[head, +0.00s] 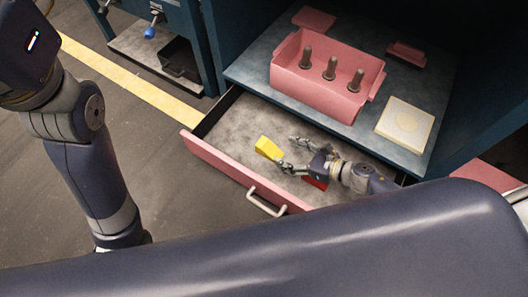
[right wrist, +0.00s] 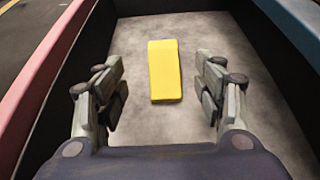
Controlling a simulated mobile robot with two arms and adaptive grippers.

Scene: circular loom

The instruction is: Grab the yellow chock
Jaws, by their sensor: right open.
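The yellow chock (head: 268,147) lies on the grey floor of the open drawer (head: 222,125), left of my right gripper in the head view. In the right wrist view the chock (right wrist: 165,70) is a long yellow block lying ahead, centred between the fingers. My right gripper (head: 289,154) is open inside the drawer, its fingers pointing at the chock. In the right wrist view its two fingers (right wrist: 160,100) stand wide apart with clear floor on both sides of the chock, not touching it. My left arm shows at the left, but its gripper is not visible.
The drawer has a pink front with a pale handle (head: 266,203) and dark side walls. A red thing (head: 315,183) lies partly under my right gripper. Above, a shelf holds a pink bin (head: 315,88) with bolts and a cream block (head: 405,124).

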